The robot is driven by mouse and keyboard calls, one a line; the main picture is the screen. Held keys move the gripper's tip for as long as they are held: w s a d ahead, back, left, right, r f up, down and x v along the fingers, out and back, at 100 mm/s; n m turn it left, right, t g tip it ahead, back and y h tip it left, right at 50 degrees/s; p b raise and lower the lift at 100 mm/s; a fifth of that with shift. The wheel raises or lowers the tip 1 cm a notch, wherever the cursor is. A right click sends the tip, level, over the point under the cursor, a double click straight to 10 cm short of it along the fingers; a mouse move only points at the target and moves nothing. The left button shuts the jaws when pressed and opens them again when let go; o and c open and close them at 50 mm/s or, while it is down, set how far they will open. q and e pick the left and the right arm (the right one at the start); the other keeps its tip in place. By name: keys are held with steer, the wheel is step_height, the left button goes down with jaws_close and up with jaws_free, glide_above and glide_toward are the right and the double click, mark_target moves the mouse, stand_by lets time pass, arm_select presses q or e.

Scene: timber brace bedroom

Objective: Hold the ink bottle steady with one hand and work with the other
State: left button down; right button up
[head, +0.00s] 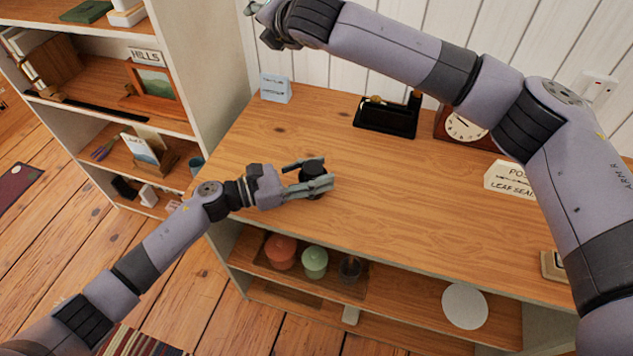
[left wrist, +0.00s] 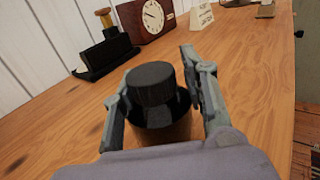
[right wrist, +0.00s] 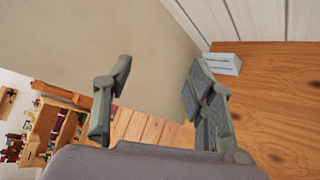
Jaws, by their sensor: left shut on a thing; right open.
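The ink bottle (head: 312,174) is dark with a wide black ribbed cap, and it stands upright on the wooden desk top (head: 270,130). In the left wrist view the bottle (left wrist: 152,90) sits between my left fingers, its lower part partly hidden. My left gripper (head: 316,180) is shut on the bottle from the left side. My right arm reaches across the back of the desk to the upper left. My right gripper (right wrist: 160,100) is open and empty, high above the desk's back left corner, with its fingers partly cut off in the head view.
A bookshelf (head: 205,60) is at the left. Candles (head: 281,250) sit on the shelf below. The desk around the bottle is clear.

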steer(key=s+d+f+n+g+h, duration=0.2)
steer(key=s+d+f+g+h, duration=0.35)
steer(key=f, duration=0.45)
steer(key=n+g, duration=0.4)
steer(key=g, duration=0.2)
glide_above(317, 166)
step_height(317, 166, down, 3)
steer(key=shift+s+a+f+h, duration=0.1)
steer(key=shift+h, duration=0.35)
steer(key=shift+f, duration=4)
steer(key=shift+w+d, duration=0.2)
jaws_close()
steer(key=shift+o, duration=0.3)
jaws_free()
